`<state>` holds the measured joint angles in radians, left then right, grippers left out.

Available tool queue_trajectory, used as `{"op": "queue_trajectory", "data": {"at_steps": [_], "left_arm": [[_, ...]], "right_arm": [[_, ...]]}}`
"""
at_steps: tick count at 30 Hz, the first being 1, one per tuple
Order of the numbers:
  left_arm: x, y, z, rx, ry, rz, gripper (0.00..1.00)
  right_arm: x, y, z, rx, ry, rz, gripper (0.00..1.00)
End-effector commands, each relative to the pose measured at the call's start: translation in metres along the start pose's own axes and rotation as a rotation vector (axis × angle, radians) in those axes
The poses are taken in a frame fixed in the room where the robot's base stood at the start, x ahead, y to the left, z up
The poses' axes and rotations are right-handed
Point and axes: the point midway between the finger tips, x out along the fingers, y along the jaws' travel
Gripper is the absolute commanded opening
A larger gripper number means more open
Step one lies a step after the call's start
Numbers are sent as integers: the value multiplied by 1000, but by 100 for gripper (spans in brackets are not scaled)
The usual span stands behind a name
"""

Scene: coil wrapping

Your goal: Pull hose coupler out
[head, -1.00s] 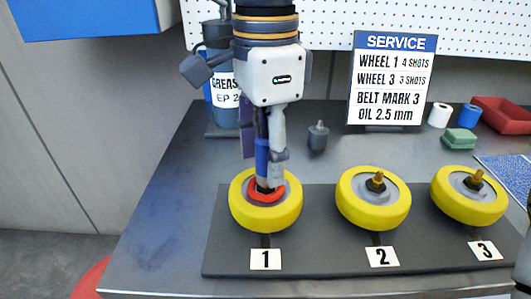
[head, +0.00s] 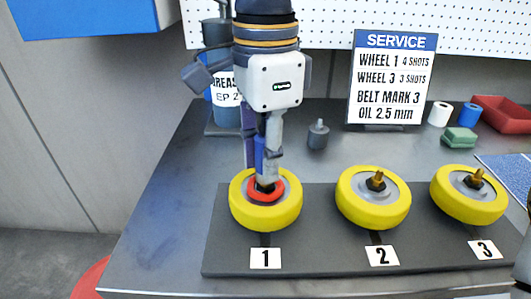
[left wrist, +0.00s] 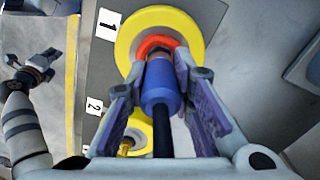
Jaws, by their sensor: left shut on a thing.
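My left gripper (head: 266,180) points down over wheel 1, a yellow wheel (head: 265,219) with a red ring (head: 280,191) at its hub. It is shut on the blue hose coupler (head: 259,154). In the left wrist view the blue coupler (left wrist: 160,86) lies between the purple finger pads, with a black hose behind it. Its dark front end is at the red ring (left wrist: 158,43); whether it still grips the fitting inside is hidden. My right gripper (left wrist: 30,68) shows at the left of the left wrist view, its fingers apart and empty.
Wheel 2 (head: 372,212) and wheel 3 (head: 467,208) stand to the right on the same dark mat (head: 325,255), with bare brass fittings. A grease container (head: 226,112), a small grey can (head: 318,134) and a service sign (head: 390,80) stand behind. The table left of the mat is clear.

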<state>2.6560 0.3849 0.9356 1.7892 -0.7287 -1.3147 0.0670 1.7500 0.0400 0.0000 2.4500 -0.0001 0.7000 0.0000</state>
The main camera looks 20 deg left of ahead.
Motion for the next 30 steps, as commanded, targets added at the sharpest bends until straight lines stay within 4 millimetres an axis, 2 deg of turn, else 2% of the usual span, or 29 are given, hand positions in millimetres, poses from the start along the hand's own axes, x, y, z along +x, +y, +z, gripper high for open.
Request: {"op": "queue_trajectory", "data": {"at_steps": [21, 30], "left_arm": [[-38, 0, 0, -1, 3, -2, 0], [-40, 0, 0, 0, 2, -1, 0]], "right_arm": [[0, 0, 0, 0, 1, 0, 0], [0, 0, 0, 0, 1, 0, 0]]}}
